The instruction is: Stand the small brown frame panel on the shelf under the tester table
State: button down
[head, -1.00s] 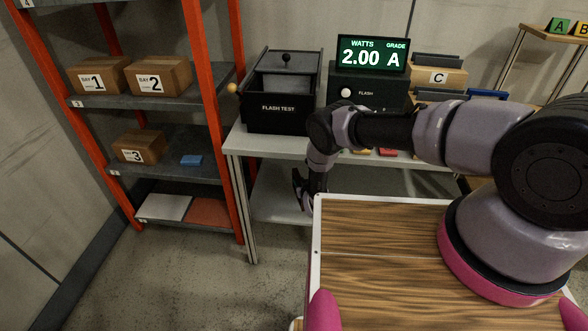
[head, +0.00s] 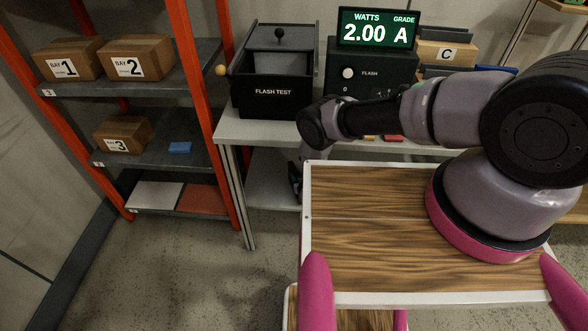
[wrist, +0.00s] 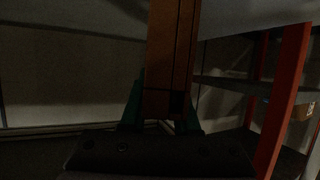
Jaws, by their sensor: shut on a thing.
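The brown frame panel (wrist: 172,60) stands upright in the wrist view, between the green fingers of my gripper (wrist: 162,112), which are shut on it. Its upper end runs out of the picture near the underside of the tabletop. In the head view my gripper (head: 296,182) is low at the front of the tester table (head: 232,128), beside the pale under-shelf (head: 268,180). I cannot make out the panel there. My own wooden deck hides part of the under-shelf. Whether the panel touches the shelf cannot be told.
The black flash test box (head: 272,90) and the watts display (head: 376,30) stand on the table. An orange-post rack (head: 200,110) with bay boxes (head: 142,58) stands at the left; its post also shows at right in the wrist view. A table leg (head: 238,200) stands left of my gripper.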

jog(key=shift+f, duration=0.15)
jog(key=c, duration=0.6)
grip_release()
jog(key=shift+o, duration=0.2)
jog(key=v, duration=1)
jog(key=shift+s, duration=0.35)
